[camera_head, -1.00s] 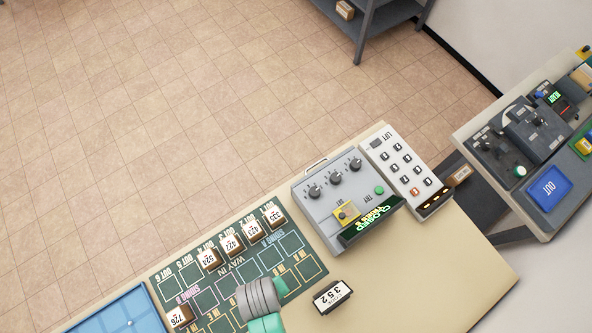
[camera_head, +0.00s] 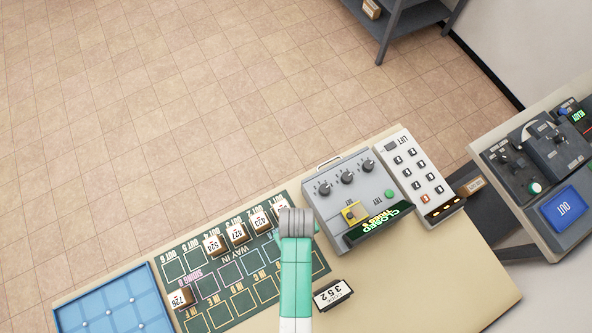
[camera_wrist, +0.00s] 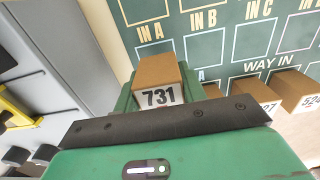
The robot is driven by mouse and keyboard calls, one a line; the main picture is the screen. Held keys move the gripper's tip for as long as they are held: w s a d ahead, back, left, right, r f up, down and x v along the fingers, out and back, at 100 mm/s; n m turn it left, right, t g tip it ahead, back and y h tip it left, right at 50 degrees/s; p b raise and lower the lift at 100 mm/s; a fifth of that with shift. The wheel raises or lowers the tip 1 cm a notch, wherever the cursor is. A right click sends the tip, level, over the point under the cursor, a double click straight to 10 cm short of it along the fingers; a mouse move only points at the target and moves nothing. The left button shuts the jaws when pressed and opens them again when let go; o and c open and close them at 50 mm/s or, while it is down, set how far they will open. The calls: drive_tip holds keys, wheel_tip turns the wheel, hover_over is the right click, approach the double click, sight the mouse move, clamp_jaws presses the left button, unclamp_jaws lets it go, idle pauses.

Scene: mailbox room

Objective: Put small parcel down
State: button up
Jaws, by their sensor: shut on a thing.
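A small brown parcel (camera_wrist: 158,80) labelled 731 is in my gripper (camera_wrist: 165,97), between its green fingers, in the wrist view. The dark green sorting mat (camera_wrist: 195,50) lies beyond it, with the IN A, IN B and IN C boxes above and WAY IN to the right. Whether the parcel touches the mat, I cannot tell. In the head view my arm reaches over the right part of the mat (camera_head: 240,300). It hides the held parcel and my fingers there.
Several labelled parcels stand on the mat, among them 524 (camera_head: 216,245) and 726 (camera_head: 181,298). A grey control box (camera_head: 350,200) stands close to the right. A blue tray (camera_head: 113,303) is at the left.

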drive_tip(key=shift+w+d+f, duration=0.1)
drive_tip(key=shift+w+f, duration=0.05)
drive_tip(key=shift+f, duration=0.75)
drive_tip(key=shift+w+f, duration=0.15)
drive_tip(key=shift+f, duration=0.7)
drive_tip(key=shift+f, duration=0.15)
drive_tip(key=o, duration=1)
wheel_tip(320, 180, up, 12)
drive_tip(key=shift+r+p, duration=0.2)
drive_tip(key=shift+p, duration=0.35)
